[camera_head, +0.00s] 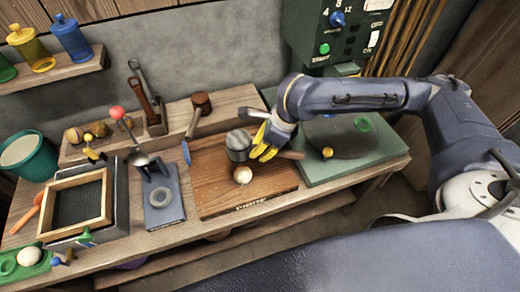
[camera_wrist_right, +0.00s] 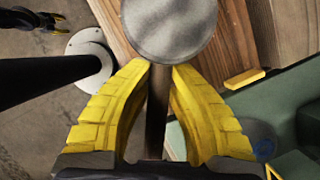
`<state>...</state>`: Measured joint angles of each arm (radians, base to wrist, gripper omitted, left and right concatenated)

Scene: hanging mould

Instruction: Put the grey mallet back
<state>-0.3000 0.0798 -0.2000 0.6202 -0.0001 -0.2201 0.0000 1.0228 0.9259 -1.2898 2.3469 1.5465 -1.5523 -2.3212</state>
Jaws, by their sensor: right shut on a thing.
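The grey mallet has a round grey head (camera_head: 238,146) and a brown handle (camera_head: 291,154). My right gripper (camera_head: 264,145), with yellow fingers, is shut on the handle close to the head. In the right wrist view the grey head (camera_wrist_right: 168,25) lies just beyond the fingertips and the handle (camera_wrist_right: 158,110) runs back between the fingers. The mallet is over the wooden board (camera_head: 215,199); I cannot tell how high above it. A dark gripper with yellow parts, apparently my left one (camera_wrist_right: 38,19), shows small at the wrist view's upper left corner; its opening is unclear.
A pale ball (camera_head: 243,174) is on the board close to the mallet head. A raised wooden rack (camera_head: 233,98) behind holds a brown-headed mallet (camera_head: 201,103) and other tools. A green mat (camera_head: 384,160) lies to the right, a blue stand (camera_head: 164,213) to the left.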

